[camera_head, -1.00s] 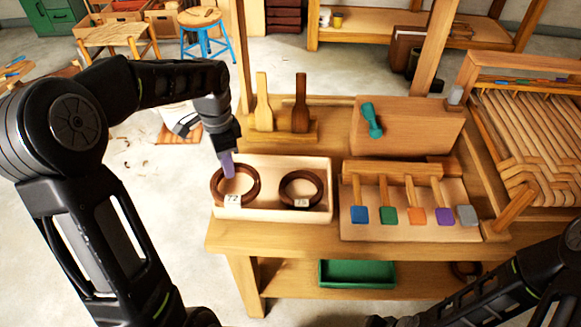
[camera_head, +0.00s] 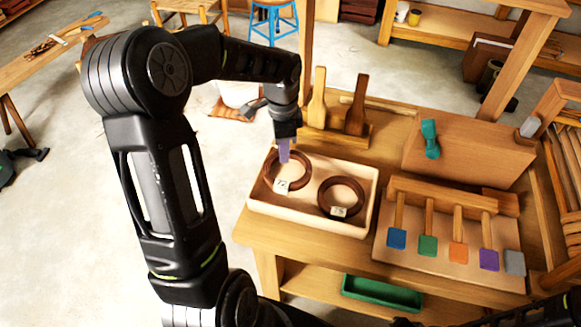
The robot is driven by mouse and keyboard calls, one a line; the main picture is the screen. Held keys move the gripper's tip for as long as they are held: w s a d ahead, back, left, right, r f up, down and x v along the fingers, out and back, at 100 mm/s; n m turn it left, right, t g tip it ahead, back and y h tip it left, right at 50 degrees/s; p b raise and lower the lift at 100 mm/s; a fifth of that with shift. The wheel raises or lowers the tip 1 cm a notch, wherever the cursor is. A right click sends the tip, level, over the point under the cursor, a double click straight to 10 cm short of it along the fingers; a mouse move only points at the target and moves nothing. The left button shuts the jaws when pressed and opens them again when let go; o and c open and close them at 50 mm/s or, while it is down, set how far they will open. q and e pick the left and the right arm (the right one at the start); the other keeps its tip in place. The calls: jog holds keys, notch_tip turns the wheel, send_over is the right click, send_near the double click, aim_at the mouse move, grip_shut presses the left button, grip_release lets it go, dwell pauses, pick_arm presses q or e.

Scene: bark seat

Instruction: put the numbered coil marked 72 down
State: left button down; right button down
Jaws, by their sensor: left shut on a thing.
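The dark brown numbered coil (camera_head: 281,186) with a white tag is at the left end of the pale tray (camera_head: 355,231). Its tag is hard to read now but showed 72 earlier. My left gripper (camera_head: 284,152), with purple fingertips, comes down from above and is shut on the coil's far rim. The coil is at or just above the tray floor; I cannot tell if it touches. A second tagged coil (camera_head: 340,211) lies in the tray to its right, apart from it. My right arm shows only at the bottom right edge; its fingers cannot be made out.
Two wooden paddles (camera_head: 355,105) stand in a holder behind the tray. A rack of colored-tipped tools (camera_head: 458,251) sits to the right. A teal tool (camera_head: 430,139) rests on a wooden block (camera_head: 470,150). A green bin (camera_head: 382,292) is on the lower shelf.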

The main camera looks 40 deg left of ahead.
aim_at(284, 171)
pick_arm(q)
jog(key=shift+f, duration=0.9)
jog(key=shift+f, duration=1.9)
jog(key=c, duration=1.3)
grip_release()
jog(key=shift+f, duration=0.1)
notch_tip(284, 171, up, 12)
jog(key=shift+r, duration=0.15)
